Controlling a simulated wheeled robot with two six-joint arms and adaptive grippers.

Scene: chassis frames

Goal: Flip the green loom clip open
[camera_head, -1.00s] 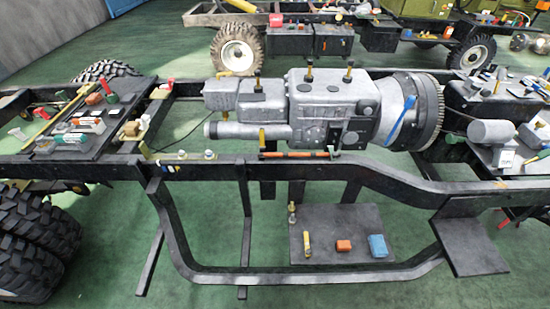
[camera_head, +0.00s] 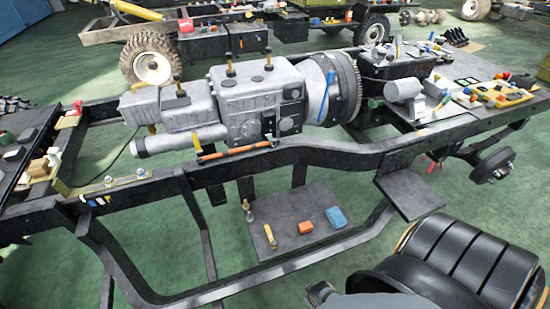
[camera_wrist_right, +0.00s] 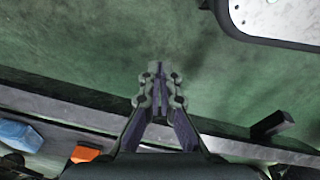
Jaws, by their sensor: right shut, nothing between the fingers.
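A larger green cylinder (camera_head: 375,103) is right of the toothed flywheel. I cannot tell for certain which is the loom clip, or whether it is open. In the right wrist view my right gripper (camera_wrist_right: 157,82) is shut and empty, its fingertips above bare green floor. No green clip shows there. My left gripper is out of view.
The grey gearbox (camera_head: 255,100) rests between black chassis rails. Below the near rail, a dark plate (camera_head: 290,203) carries a yellow piece, an orange block (camera_head: 306,227) and a blue block (camera_head: 336,217). The blue block (camera_wrist_right: 20,135) also shows in the wrist view. A parts-covered board is at right.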

